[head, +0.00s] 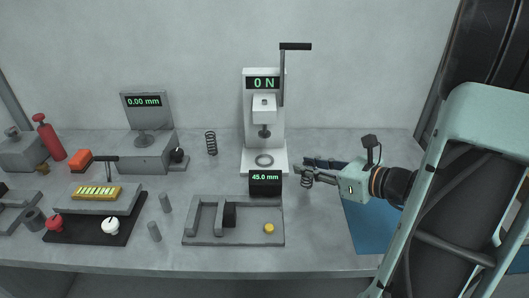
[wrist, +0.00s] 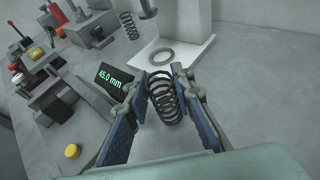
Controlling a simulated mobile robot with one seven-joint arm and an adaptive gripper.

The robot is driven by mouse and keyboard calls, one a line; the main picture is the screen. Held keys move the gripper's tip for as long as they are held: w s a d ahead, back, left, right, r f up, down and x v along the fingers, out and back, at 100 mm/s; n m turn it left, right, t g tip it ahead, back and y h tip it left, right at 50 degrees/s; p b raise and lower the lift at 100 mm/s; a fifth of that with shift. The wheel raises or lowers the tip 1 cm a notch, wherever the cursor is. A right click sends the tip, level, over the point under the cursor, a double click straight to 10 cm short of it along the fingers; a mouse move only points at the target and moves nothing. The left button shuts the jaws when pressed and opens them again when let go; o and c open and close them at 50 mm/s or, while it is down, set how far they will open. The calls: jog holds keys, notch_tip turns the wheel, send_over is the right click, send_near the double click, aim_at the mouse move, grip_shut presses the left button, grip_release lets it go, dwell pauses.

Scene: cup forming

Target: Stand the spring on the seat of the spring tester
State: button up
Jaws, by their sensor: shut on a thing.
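My gripper (head: 308,171) is shut on a dark coil spring (head: 307,182), just right of the spring tester. In the wrist view the spring (wrist: 166,103) sits between the two fingertips (wrist: 160,80), roughly upright with some tilt. The spring tester (head: 251,110) is a white press with a lever and a display reading 0 N. Its seat, a grey ring (head: 264,160) on the white base, is empty. The ring also shows in the wrist view (wrist: 161,56), beyond the fingertips. The spring is apart from the seat. I cannot tell its exact height above the table.
A gauge with a 45.0 mm display (head: 265,183) stands in front of the tester. A second spring (head: 211,143) stands on the table left of the tester. A blue mat (head: 370,228) lies at right. A 0.00 mm instrument (head: 146,135) stands further left.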

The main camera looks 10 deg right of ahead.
jog(key=w+a, duration=0.3)
jog(key=w, duration=0.1)
jog(key=w+a+b, duration=0.1)
jog(key=w+a, duration=0.2)
jog(key=w, duration=0.1)
jog(key=w+a, duration=0.3)
jog(key=w, duration=0.2)
jog(key=shift+d+f, duration=0.2)
jog(key=shift+f, duration=0.1)
jog(key=shift+f+b, duration=0.1)
jog(key=shift+b, duration=0.25)
jog(key=shift+f, duration=0.15)
jog(key=o, duration=0.9)
jog(key=shift+o, duration=0.2)
jog(key=shift+r, duration=0.2)
jog(key=shift+s+r, duration=0.15)
jog(key=shift+r, duration=0.05)
jog(key=p+v, duration=0.2)
jog(key=v, duration=0.9)
jog(key=shift+s+d, duration=0.2)
jog(key=shift+s, duration=0.15)
